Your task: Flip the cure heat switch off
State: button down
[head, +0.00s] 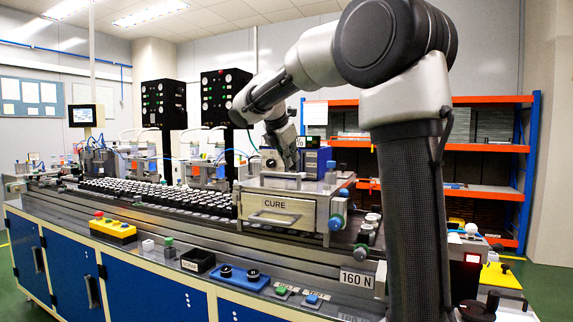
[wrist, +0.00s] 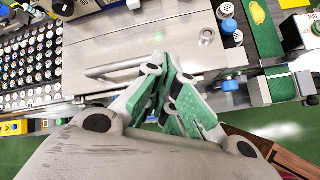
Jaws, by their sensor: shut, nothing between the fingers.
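The grey metal box labelled CURE (head: 268,222) stands on the line in the middle of the head view, with a bar handle on its front. In the wrist view the CURE box (wrist: 185,38) lies beyond my gripper, its handle at left. My gripper (wrist: 166,65) has green-padded fingers brought together, with nothing held. In the head view my gripper (head: 294,165) is above the box top, partly hard to make out. A small unit with a dark knob (wrist: 68,8) shows at the wrist view's upper left. I cannot tell which control is the cure heat switch.
Rows of dark-and-white speaker parts (head: 150,192) fill the line left of the box. Blue knobs (head: 337,222) stick out at the box's right side. A yellow button box (head: 113,231) and a blue tray (head: 238,278) sit on the front ledge.

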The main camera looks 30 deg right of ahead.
jog(key=w+n, duration=0.2)
jog(key=w, duration=0.1)
jog(key=w+a+r+n+h, duration=0.1)
jog(key=w+n, duration=0.1)
jog(key=w, duration=0.2)
jog(key=w+n+t, duration=0.1)
jog(key=w, duration=0.2)
jog(key=shift+w+a+r+n+h, duration=0.2)
jog(key=shift+a+r+n+h, duration=0.15)
jog(key=shift+n+h, duration=0.05)
send_near(291, 169)
notch_tip(291, 169, down, 4)
jog(key=shift+s+a+r, duration=0.1)
jog(key=shift+s, duration=0.05)
jog(key=w+d, duration=0.2)
jog(key=shift+d+r, duration=0.25)
jog(key=shift+w+d, duration=0.25)
jog(key=shift+d, duration=0.05)
jog(key=shift+r, duration=0.1)
